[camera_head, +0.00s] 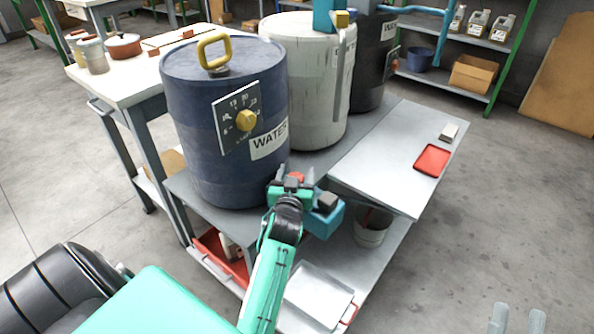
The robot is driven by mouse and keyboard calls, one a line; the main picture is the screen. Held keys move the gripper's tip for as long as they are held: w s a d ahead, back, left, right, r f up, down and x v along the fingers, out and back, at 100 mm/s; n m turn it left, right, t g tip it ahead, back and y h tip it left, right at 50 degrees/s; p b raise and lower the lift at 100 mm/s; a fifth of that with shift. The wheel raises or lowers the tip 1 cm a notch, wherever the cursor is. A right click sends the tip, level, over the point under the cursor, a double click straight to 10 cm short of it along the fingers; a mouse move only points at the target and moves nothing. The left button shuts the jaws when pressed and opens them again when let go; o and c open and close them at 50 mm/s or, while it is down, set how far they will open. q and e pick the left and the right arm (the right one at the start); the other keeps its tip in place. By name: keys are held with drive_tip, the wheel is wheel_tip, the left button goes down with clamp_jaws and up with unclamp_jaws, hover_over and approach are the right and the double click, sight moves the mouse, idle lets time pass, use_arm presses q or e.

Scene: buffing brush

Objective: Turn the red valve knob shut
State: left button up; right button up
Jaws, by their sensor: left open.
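A small red knob (297,177) shows low at the right of the blue drum labelled WATER (185,130), mostly hidden behind my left gripper. My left gripper (291,181) is open at the knob, its teal jaws close around or beside it. I cannot tell whether they touch it. My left wrist and teal arm hide the area below. My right gripper (517,316) shows only as two pale fingertips at the bottom right edge, apart and empty, far from the knob.
The drum stands on a grey cart beside a pale drum (300,85) and a black drum (372,60). A side shelf (385,165) carries a red tray (432,160) and a small pale block (449,132). A bucket (371,228) stands below. The floor at right is clear.

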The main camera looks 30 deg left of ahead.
use_arm(q)
drive_tip(key=c, duration=1)
drive_tip(key=shift+o, duration=0.2)
use_arm(e)
drive_tip(key=shift+w, duration=0.1)
